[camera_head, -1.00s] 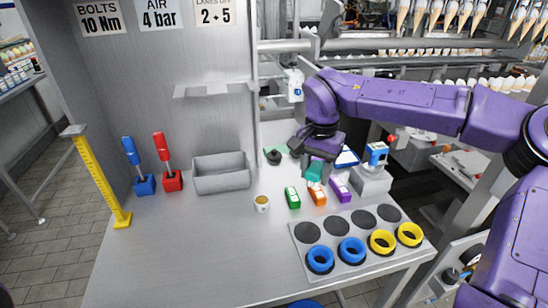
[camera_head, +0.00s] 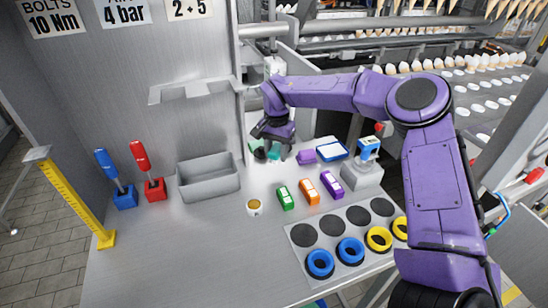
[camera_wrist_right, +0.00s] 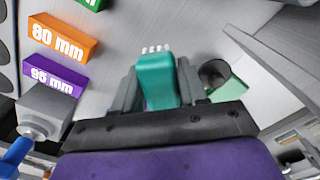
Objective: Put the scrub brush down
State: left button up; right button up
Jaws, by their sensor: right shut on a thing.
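The scrub brush is a teal block (camera_wrist_right: 158,82) with white bristles at its far end in the right wrist view. My right gripper (camera_wrist_right: 158,90) is shut on it, with a finger on each side. In the head view the brush (camera_head: 274,153) shows as a small teal patch under my right gripper (camera_head: 275,146), at the back of the table beside a dark round object (camera_head: 260,154) and a green flat piece (camera_head: 253,146). I cannot tell whether the brush touches the table. My left gripper is not in view.
Green (camera_head: 286,198), orange (camera_head: 309,192) and purple (camera_head: 331,185) blocks stand in front. A purple piece (camera_head: 306,156), a blue-rimmed tray (camera_head: 332,150) and a grey stand (camera_head: 361,174) are to the right.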

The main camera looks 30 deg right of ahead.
aim_at(274, 168)
jog(key=shift+w+d+f, duration=0.2)
jog(key=shift+w+f, duration=0.3)
jog(key=shift+f, duration=0.2)
jog(key=f, duration=0.1)
jog(key=f+p, duration=0.1)
jog(key=f, duration=0.1)
jog(key=shift+w+f, duration=0.2)
jog(key=shift+w, duration=0.2)
jog(key=shift+f, duration=0.4)
jog(key=o, duration=1.1)
jog(key=shift+o, duration=0.2)
notch_tip(274, 168, up, 12)
jog(key=shift+r+b, duration=0.2)
jog(key=shift+b, duration=0.5)
jog(key=shift+d, duration=0.1)
